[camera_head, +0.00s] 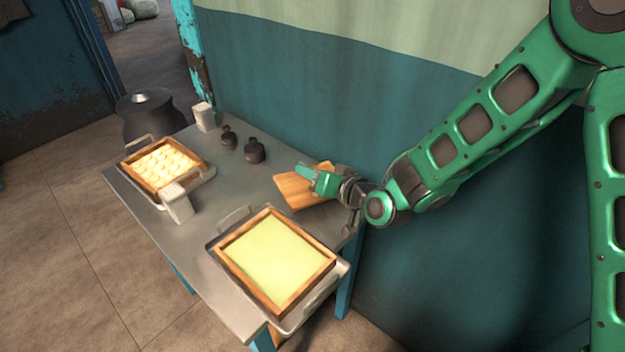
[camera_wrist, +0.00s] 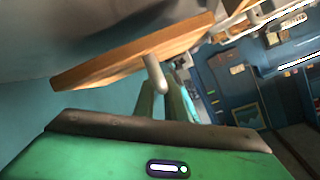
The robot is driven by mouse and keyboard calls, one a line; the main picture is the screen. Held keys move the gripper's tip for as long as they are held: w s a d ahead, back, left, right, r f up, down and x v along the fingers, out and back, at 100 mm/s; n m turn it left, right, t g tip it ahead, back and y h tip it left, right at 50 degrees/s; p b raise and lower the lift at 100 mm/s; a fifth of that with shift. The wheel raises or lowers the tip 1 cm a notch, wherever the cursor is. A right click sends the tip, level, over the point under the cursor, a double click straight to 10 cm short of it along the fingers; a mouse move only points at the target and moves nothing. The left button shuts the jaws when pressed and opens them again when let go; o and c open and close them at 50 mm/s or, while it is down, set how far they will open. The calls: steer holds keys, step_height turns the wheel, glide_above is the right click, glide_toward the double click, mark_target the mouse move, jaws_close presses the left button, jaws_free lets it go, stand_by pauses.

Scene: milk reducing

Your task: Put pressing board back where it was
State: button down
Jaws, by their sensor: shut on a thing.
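The pressing board (camera_head: 296,191) is a flat wooden board, seen over the back right part of the grey table against the wall. In the wrist view the board (camera_wrist: 130,55) shows edge-on, with a pale rounded handle (camera_wrist: 155,75) standing out from its face. My gripper (camera_head: 312,178) is at the board's right side and is shut on its handle. The fingers (camera_wrist: 165,103) show green at the handle's end in the wrist view. The board looks close to the table top; I cannot tell whether it touches it.
A wooden frame with a smooth yellow slab (camera_head: 275,258) sits in a metal tray at the table's front. Another tray with round pale pieces (camera_head: 163,163) stands at the far left. A white carton (camera_head: 177,203), two dark jars (camera_head: 254,151) and a light container (camera_head: 204,117) also stand there. The wall is close behind.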

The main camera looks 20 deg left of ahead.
steer(key=shift+f, duration=1.35)
steer(key=c, duration=1.8)
jaws_free()
